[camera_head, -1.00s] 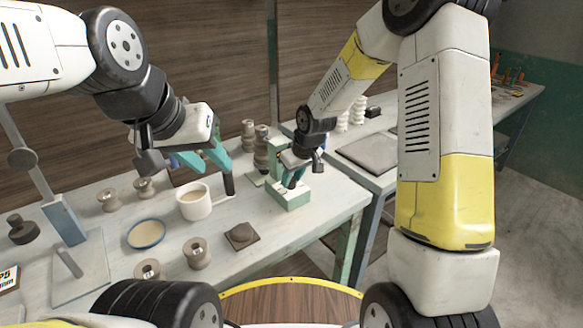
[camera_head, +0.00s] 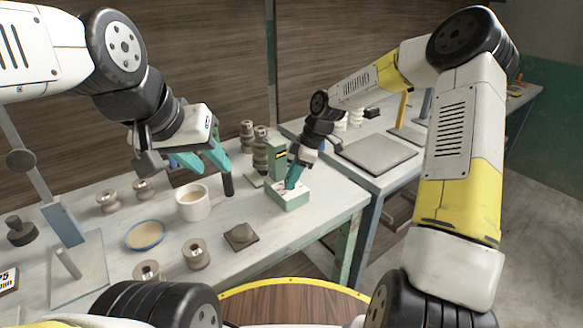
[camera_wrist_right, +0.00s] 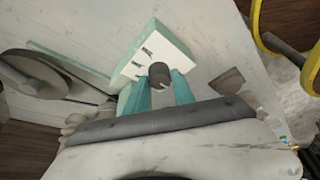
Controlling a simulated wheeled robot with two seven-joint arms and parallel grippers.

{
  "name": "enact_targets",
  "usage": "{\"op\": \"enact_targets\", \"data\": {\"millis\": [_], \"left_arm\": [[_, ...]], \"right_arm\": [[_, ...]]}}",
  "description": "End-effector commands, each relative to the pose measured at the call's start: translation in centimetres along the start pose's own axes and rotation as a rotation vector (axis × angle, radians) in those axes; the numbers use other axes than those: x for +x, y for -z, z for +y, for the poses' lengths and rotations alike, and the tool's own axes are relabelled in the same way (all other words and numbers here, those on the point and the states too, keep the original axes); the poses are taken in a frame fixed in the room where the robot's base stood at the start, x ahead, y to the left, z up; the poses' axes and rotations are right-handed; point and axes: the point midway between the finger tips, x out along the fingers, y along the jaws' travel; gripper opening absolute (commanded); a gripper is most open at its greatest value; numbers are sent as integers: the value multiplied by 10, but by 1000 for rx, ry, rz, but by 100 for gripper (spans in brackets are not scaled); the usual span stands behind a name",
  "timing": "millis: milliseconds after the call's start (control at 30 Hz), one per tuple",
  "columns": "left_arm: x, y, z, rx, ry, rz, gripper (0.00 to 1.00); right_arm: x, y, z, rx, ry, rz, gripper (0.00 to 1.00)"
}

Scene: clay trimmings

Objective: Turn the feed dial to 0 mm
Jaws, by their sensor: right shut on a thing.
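The feed dial (camera_wrist_right: 159,74) is a dark round knob on the white face of a pale green box (camera_wrist_right: 130,72), beside a few short dark marks. In the right wrist view my right gripper (camera_wrist_right: 164,84) has its teal fingers shut on either side of the knob. In the head view the box (camera_head: 290,201) stands near the right end of the table, with the right gripper (camera_head: 292,184) pointing down at its top; the dial is hidden there. The marks are too small to read. My left gripper (camera_head: 200,163) is open above the table, left of the box.
A white mug (camera_head: 193,207), a blue-rimmed dish (camera_head: 145,234), several spools and a brown square piece (camera_head: 240,236) lie on the table left of the box. A grey slab (camera_head: 376,153) lies on the table behind.

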Motion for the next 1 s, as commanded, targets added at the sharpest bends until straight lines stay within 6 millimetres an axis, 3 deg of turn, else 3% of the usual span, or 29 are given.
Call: {"op": "enact_targets", "data": {"millis": [400, 1000], "left_arm": [[0, 0, 0, 0, 0, 0, 36], [0, 0, 0, 0, 0, 0, 36]], "right_arm": [[1, -2, 2, -228, 95, -3, 0], [1, -2, 2, -284, 119, -4, 0]]}}
